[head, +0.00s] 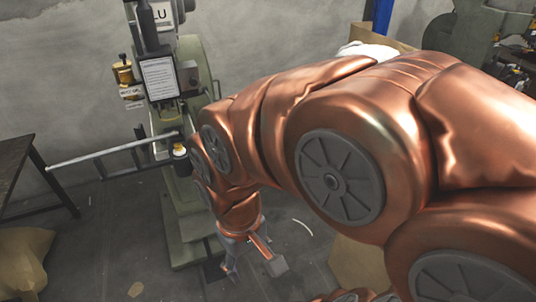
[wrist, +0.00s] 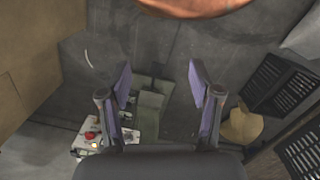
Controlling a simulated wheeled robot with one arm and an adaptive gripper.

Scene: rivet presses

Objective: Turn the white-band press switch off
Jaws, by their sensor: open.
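A green press (head: 188,215) stands left of centre in the head view, with a placard, a yellow cap and a long pale bar on it. I cannot make out a white band or a switch on it for certain. My gripper (head: 250,262) hangs low in front and to the right of its base, apart from it. In the wrist view my gripper (wrist: 160,92) is open, with nothing between its fingers. A green base (wrist: 150,105) shows beyond the fingers. My copper arm hides much of the middle and right of the head view.
Another green machine (head: 478,30) stands at the upper right of the head view. A dark table (head: 18,160) is at the left, with a tan sack (head: 22,262) below it. A white item with red and yellow spots (wrist: 90,140) shows low left in the wrist view. Some grey floor is bare.

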